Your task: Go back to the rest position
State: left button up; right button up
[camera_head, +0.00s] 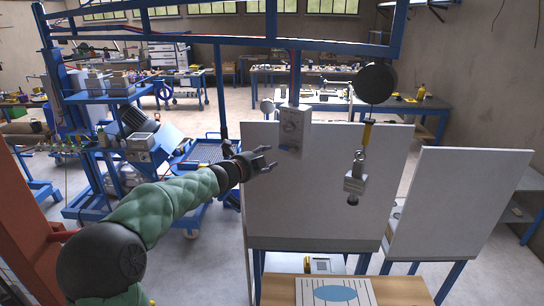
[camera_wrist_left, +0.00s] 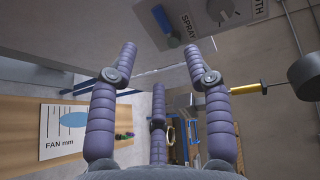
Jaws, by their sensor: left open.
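My left gripper (camera_head: 264,160) reaches in from the left on my green-sleeved arm, in front of the large white panel (camera_head: 325,210). Its fingers are spread and nothing is between them. In the left wrist view the open gripper (camera_wrist_left: 160,58) shows three purple segmented fingers with an empty gap. A grey control box (camera_head: 293,128) on the panel is just to the right of the fingertips; they look apart from it. In the wrist view the box (camera_wrist_left: 250,10) shows a knob, a blue lever and partly cut-off lettering. My right gripper is not in view.
A metal block tool (camera_head: 354,181) hangs right of the box, below a yellow-handled part (camera_head: 367,132) and a black disc (camera_head: 376,82). A card with a blue ellipse (camera_head: 334,292) lies on a wooden top (camera_head: 393,291). A blue-framed machine stands left.

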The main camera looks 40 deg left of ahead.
pick_arm(q)
jog(key=shift+s, duration=0.55)
